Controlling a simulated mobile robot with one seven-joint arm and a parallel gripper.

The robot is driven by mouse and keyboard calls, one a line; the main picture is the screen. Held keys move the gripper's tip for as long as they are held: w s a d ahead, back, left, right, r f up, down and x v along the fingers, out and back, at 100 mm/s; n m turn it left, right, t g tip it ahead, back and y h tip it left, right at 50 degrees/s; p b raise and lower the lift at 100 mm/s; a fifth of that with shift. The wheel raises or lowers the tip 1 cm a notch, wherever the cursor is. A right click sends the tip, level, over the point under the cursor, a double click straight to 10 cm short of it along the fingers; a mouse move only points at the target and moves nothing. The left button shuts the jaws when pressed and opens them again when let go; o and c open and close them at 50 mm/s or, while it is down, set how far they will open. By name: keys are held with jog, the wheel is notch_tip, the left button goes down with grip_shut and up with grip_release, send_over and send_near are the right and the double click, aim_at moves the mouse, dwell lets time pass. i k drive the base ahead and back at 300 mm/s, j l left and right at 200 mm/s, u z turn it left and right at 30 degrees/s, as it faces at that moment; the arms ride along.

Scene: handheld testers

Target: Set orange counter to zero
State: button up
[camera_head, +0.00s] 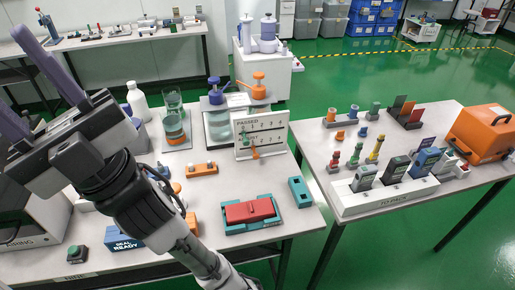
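A white counter board (262,131) marked PASSED stands upright near the right back of the left table. An orange pointer or knob (255,153) sits low on its front, below the printed scale marks. A green piece (244,139) sits on the board's left part. The orange piece's exact reading is too small to tell. My gripper (16,75) is at the left edge of the view, far left of the board. Its two purple fingers are spread apart, with nothing seen between them; one runs partly out of view.
Pump bottles (217,118) stand behind and left of the board. A red block in a teal tray (250,212) lies in front of it, and an orange piece (202,169) lies to its left. A second table with testers in a white rack (386,196) stands right, across a gap.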

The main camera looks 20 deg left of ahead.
aim_at(256, 156)
jog(key=j, duration=0.65)
jog(key=i+j, duration=0.1)
jog(key=j, duration=0.55)
jog(key=i+z, duration=0.05)
